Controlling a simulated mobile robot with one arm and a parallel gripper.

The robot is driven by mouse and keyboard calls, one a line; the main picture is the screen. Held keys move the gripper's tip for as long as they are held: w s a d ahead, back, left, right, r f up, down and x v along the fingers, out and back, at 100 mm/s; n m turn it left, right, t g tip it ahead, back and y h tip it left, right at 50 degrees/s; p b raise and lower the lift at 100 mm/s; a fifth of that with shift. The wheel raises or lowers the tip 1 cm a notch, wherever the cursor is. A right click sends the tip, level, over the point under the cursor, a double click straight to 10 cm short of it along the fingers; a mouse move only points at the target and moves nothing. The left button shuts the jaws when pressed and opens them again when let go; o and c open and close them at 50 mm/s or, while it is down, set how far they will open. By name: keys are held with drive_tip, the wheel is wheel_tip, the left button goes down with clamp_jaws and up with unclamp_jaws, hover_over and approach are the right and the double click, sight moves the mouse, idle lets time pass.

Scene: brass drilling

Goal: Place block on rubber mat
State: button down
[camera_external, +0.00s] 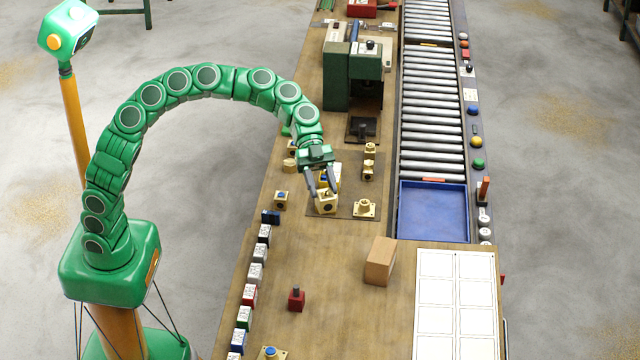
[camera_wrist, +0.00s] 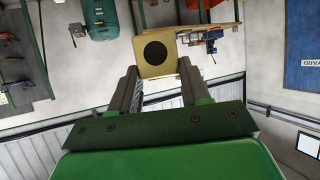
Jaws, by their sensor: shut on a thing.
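A cream-yellow block (camera_external: 325,203) with a dark round hole sits at my gripper's fingertips. My gripper (camera_external: 321,189) points down over the left part of the rubber mat (camera_external: 349,184), a thin brownish sheet on the bench. In the wrist view the block (camera_wrist: 154,55) shows its hole face between the two fingers, and my gripper (camera_wrist: 160,80) is shut on it. The block appears over or on the mat; I cannot tell whether it touches it. Other cream parts stand on the mat: a flanged piece (camera_external: 364,208) at right and upright pieces (camera_external: 369,160) behind. A yellow piece shows behind my fingers.
A green drill press (camera_external: 352,85) stands farther back. A roller conveyor (camera_external: 432,100) and blue tray (camera_external: 433,212) lie right. A cardboard box (camera_external: 380,261), red block (camera_external: 296,299) and labelled boxes (camera_external: 255,274) stand nearer. Bench space in front of the mat is clear.

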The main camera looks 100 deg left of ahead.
drive_tip(key=shift+r, duration=0.55)
drive_tip(key=w+a+f+n+t+y, duration=0.8)
drive_tip(key=w+a+n, duration=0.3)
drive_tip(key=w+a, duration=0.15)
drive_tip(key=s+a+f+n+y, duration=0.1)
drive_tip(key=a+f+n+y, duration=0.65)
drive_tip(key=a, duration=0.35)
drive_tip(key=s+a+f+n+g+y, duration=0.4)
drive_tip(key=s+a, duration=0.3)
drive_tip(key=s+a+f+n+g+y, duration=0.3)
drive_tip(key=s+a+n+g+y, duration=0.15)
drive_tip(key=s+a, duration=0.35)
hover_over(362, 197)
drive_tip(key=shift+t, duration=0.35)
drive_tip(key=shift+d+f, duration=0.1)
drive_tip(key=shift+f, duration=4.85)
drive_tip(key=shift+w+f, duration=0.1)
drive_tip(key=shift+f, duration=1.4)
